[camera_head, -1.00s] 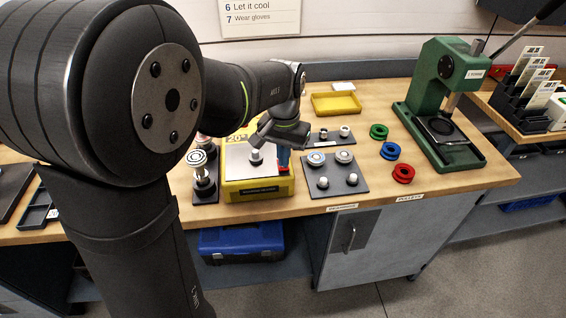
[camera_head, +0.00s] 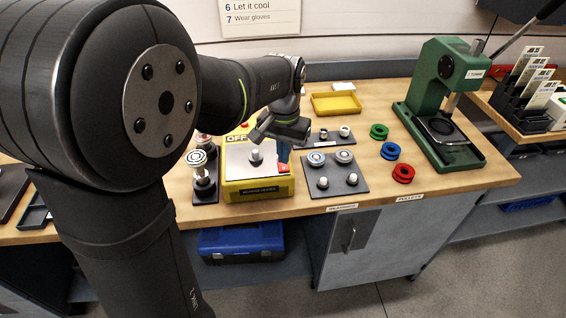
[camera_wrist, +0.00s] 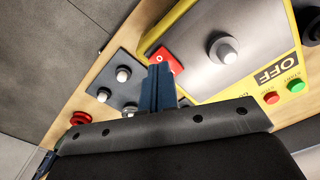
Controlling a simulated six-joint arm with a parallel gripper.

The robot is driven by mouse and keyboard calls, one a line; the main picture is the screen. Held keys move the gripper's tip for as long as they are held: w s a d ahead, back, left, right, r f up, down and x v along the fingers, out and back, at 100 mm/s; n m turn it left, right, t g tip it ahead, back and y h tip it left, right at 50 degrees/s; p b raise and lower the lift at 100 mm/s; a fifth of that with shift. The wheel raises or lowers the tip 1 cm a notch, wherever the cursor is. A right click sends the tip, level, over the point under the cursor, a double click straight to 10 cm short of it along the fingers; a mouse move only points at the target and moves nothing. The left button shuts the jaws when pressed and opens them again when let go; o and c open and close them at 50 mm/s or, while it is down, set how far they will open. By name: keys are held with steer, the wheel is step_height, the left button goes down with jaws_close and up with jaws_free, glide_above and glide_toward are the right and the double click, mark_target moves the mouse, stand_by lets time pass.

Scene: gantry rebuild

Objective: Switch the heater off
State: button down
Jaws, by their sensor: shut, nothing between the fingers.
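The heater (camera_head: 232,188) is a yellow box with a grey top plate, and a metal part (camera_head: 255,156) sits on the plate. Its display (camera_head: 238,138) reads OFF; in the wrist view the display (camera_wrist: 277,68) reads OFF too. A red switch (camera_wrist: 168,58) is on the heater's edge, and it also shows in the head view (camera_head: 283,170). My gripper (camera_head: 284,158) is shut and empty. Its blue fingers (camera_wrist: 159,82) point at the switch, with the tips right by it. I cannot tell whether they touch it.
A red button (camera_wrist: 271,97) and a green START button (camera_wrist: 296,86) are beside the display. A dark plate (camera_head: 330,178) with several metal parts is right of the heater. Another dark plate (camera_head: 206,193) is left. Red, blue and green pulleys (camera_head: 390,150) lie further right.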

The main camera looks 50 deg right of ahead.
mark_target(284, 168)
step_height(284, 168, up, 5)
steer(key=shift+f, duration=0.1)
stand_by(0.5)
step_height(284, 168, down, 7)
stand_by(0.7)
steer(key=shift+r, duration=4.4)
steer(key=w+a+n+t+h, duration=0.1)
steer(key=w+a, duration=0.3)
steer(key=a, duration=0.6)
steer(key=w+a+n+h, duration=0.1)
steer(key=w+a+n, duration=0.2)
steer(key=a, duration=0.7)
steer(key=shift+w+a+r+n+t, duration=0.2)
steer(key=shift+w+r+n+t, duration=0.2)
steer(key=shift+n, duration=0.2)
